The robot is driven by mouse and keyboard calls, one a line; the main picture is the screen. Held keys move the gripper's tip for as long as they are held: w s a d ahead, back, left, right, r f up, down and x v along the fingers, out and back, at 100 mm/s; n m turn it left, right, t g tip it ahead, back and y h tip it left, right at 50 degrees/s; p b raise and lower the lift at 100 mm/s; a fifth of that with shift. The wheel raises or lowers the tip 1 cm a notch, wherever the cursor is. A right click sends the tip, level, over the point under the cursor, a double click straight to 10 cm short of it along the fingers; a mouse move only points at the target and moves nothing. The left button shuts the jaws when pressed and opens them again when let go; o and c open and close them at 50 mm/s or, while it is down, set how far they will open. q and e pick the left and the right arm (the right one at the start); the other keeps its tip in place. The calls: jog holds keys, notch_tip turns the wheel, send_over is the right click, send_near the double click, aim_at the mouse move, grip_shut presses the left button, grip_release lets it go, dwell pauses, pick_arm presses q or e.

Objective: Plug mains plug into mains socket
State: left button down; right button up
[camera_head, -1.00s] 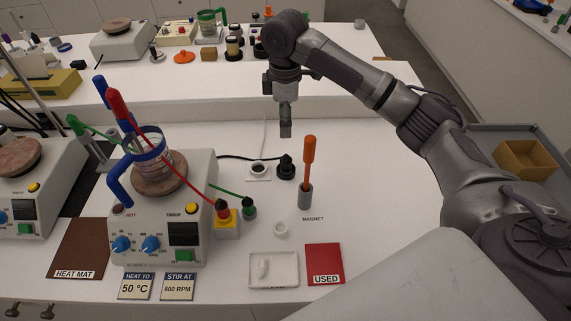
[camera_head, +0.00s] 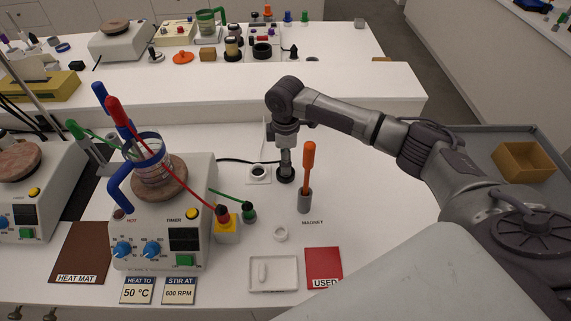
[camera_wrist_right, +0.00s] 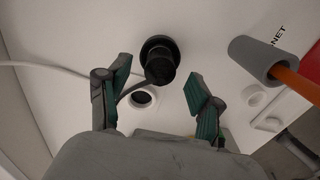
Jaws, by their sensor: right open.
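The black mains plug (camera_wrist_right: 160,62) stands on the white bench; in the head view only its dark base (camera_head: 285,176) shows below my right gripper (camera_head: 285,160). Its black cable runs off to the left. The white mains socket (camera_head: 258,173) with a round dark opening is just left of the plug; it also shows in the wrist view (camera_wrist_right: 142,98). In the wrist view my right gripper (camera_wrist_right: 160,72) is open, with a finger on either side of the plug and gaps to it. My left gripper is not in view.
An orange-handled rod in a grey holder (camera_head: 304,202) stands close to the right of the plug. A hotplate (camera_head: 165,230) with a beaker is at left, with a yellow socket block (camera_head: 227,232) and a green plug (camera_head: 249,213) beside it. A raised shelf (camera_head: 340,95) lies behind.

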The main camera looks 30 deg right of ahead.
jog(key=shift+f, duration=0.85)
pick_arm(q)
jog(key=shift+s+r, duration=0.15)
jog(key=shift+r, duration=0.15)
pick_arm(e)
jog(key=shift+f, duration=0.25)
